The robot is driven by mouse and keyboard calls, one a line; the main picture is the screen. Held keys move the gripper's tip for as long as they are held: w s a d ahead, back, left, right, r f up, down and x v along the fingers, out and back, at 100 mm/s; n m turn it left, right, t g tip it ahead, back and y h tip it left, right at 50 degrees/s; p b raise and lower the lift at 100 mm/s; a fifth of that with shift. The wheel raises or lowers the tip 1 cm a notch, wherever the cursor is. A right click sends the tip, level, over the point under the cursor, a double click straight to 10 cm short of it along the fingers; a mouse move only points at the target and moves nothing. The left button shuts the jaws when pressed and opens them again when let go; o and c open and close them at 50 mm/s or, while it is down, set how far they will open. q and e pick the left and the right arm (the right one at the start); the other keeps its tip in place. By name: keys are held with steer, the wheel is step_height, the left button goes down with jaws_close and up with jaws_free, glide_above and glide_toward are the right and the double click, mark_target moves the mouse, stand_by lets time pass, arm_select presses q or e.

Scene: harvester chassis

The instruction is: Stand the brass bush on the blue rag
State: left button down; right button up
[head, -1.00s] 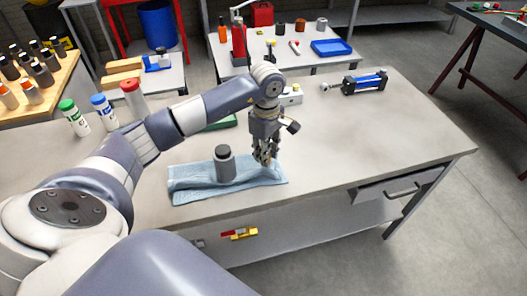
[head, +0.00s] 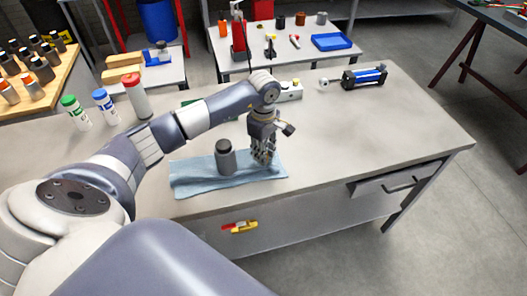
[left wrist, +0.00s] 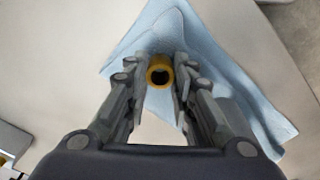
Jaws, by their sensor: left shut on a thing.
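The blue rag (head: 195,180) lies spread on the near part of the workbench; it also shows in the left wrist view (left wrist: 215,60). My left gripper (head: 262,160) points down over the right part of the rag. In the left wrist view its fingers (left wrist: 160,80) are shut on the brass bush (left wrist: 160,62), a yellow ring with a dark bore seen from above. The bush is upright over the rag; I cannot tell whether its base touches the cloth. In the head view the fingers hide it. My right gripper is not in view.
A grey cylinder with a dark cap (head: 225,158) stands on the rag, left of my gripper. Capped bottles (head: 106,106) stand at the bench's left. A blue-and-black cylinder unit (head: 364,77) lies at the back. The bench's right side is clear.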

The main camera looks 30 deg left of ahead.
arm_select(q)
steer(key=shift+s+f, duration=0.2)
steer(key=shift+f, duration=0.3)
steer(key=c, duration=1.5)
jaws_free()
steer(key=shift+d+f, duration=0.1)
steer(key=shift+f, duration=0.05)
steer(key=shift+o, duration=0.7)
steer(key=shift+w, duration=0.25)
steer(key=shift+a, duration=0.2)
